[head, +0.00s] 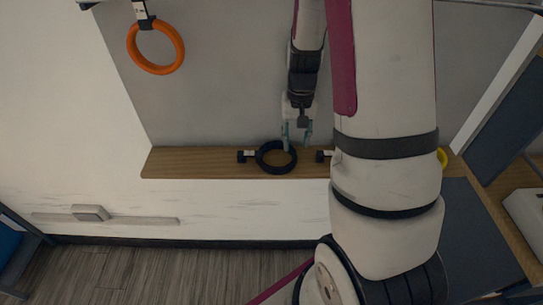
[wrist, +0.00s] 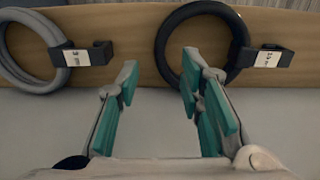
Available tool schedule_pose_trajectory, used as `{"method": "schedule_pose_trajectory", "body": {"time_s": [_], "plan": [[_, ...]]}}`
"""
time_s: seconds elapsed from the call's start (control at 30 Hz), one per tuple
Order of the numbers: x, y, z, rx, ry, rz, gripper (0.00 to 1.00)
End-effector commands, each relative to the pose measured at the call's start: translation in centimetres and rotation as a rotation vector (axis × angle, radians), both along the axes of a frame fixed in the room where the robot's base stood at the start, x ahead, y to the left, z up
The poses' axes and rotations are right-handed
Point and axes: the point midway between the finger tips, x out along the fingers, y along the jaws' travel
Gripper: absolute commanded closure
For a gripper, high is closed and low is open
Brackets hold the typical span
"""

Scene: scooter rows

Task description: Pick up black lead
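The black lead looks like a coiled black ring (head: 277,171) at the wooden board in the head view. It also shows at the top of the wrist view (wrist: 238,40), beside a black labelled holder (wrist: 266,57). My gripper (head: 297,133) is open, with nothing between its fingers, close to the ring's upper right edge in the head view. Whether a finger touches the ring, I cannot tell.
A grey ring (wrist: 17,72) with its own holder (wrist: 88,55) is at the left of the wrist view. An orange ring (head: 133,47) hangs at upper left. A yellow ring (head: 443,158) shows partly behind my arm. The wooden board (head: 195,163) is bare at its left end.

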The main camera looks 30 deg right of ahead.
Motion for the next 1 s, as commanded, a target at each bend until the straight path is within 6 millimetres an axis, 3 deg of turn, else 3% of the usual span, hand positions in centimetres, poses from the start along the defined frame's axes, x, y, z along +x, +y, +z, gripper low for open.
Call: {"method": "schedule_pose_trajectory", "body": {"time_s": [0.3, 0.63, 0.67, 0.8, 1.0], "plan": [[-0.1, 0.2, -4.3, 0.001, 0.004, 0.0, 0.66], [0.0, 0.2, -5.0, 0.0, 0.0, 0.0, 0.66], [0.0, 0.2, -5.0, 0.0, 0.0, 0.0, 0.68], [0.0, 0.2, -5.0, 0.0, 0.0, 0.001, 1.0], [0.1, 0.2, -5.0, 0.0, 0.0, 0.001, 1.0]]}}
